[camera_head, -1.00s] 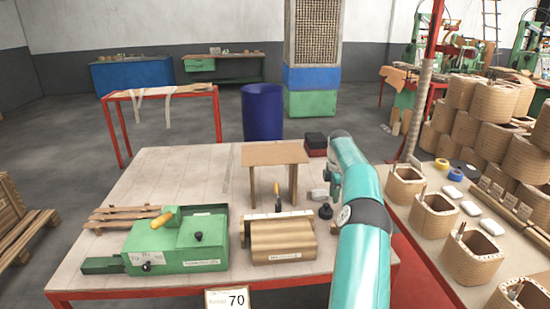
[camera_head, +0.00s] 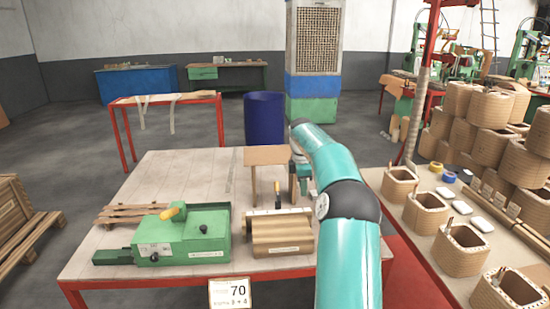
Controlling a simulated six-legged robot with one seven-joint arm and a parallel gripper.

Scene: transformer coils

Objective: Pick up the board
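A flat brown board (camera_head: 267,155) rests level on upright supports near the back of the work table (camera_head: 200,170), forming a low stand. My teal arm reaches in from the lower right and bends down at the board's right end, covering part of it. The end of my arm, with my gripper (camera_head: 303,182), is partly hidden beside the stand's right support. I cannot make out the fingers, whether they touch the board, or whether they are open or shut.
A green machine (camera_head: 182,236) and a brown box-like device (camera_head: 282,234) stand at the table's front. A slatted wooden piece (camera_head: 135,213) lies at the left. A blue barrel (camera_head: 264,117) stands behind. Coils (camera_head: 462,248) line the right bench (camera_head: 405,215).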

